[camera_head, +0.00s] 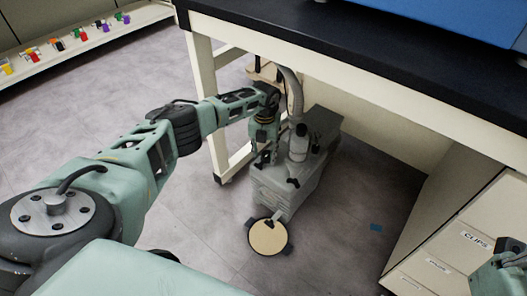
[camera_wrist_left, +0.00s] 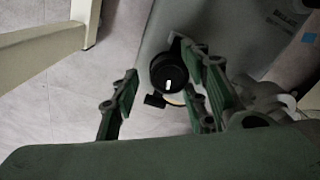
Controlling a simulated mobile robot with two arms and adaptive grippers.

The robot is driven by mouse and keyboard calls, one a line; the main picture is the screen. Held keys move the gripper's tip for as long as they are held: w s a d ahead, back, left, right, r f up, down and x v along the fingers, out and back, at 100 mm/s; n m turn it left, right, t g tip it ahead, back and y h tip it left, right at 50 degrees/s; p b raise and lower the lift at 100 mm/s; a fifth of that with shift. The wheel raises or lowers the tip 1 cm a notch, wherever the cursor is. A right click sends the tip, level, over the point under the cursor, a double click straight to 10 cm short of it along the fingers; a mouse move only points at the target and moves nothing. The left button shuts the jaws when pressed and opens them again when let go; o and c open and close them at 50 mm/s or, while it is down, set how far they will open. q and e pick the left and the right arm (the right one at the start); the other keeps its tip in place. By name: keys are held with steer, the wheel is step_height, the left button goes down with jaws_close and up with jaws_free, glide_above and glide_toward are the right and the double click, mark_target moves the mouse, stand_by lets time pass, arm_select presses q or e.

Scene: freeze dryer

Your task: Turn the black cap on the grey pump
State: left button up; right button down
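The grey pump (camera_head: 285,187) stands on the floor under the black-topped bench. In the left wrist view its grey body (camera_wrist_left: 225,30) fills the upper right, and the round black cap (camera_wrist_left: 168,74) with a white mark shows near the middle. My left gripper (camera_head: 264,158) reaches down to the pump's left side in the head view. In the left wrist view my left gripper (camera_wrist_left: 160,85) is open, with the cap between its fingers. The right finger is close beside the cap; I cannot tell if they touch. The left finger stands apart. My right gripper (camera_head: 503,262) shows only partly at the right edge.
A grey hose (camera_head: 294,92) rises from the pump. A round tan-topped object (camera_head: 268,238) lies before the pump. Drawers (camera_head: 455,250) stand at the right. Floor is free left of the pump.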

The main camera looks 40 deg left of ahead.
mark_target(264, 154)
arm_select(q)
steer(key=shift+w+r, duration=0.1)
steer(key=shift+r, duration=0.4)
step_height(264, 154, up, 11)
stand_by(0.5)
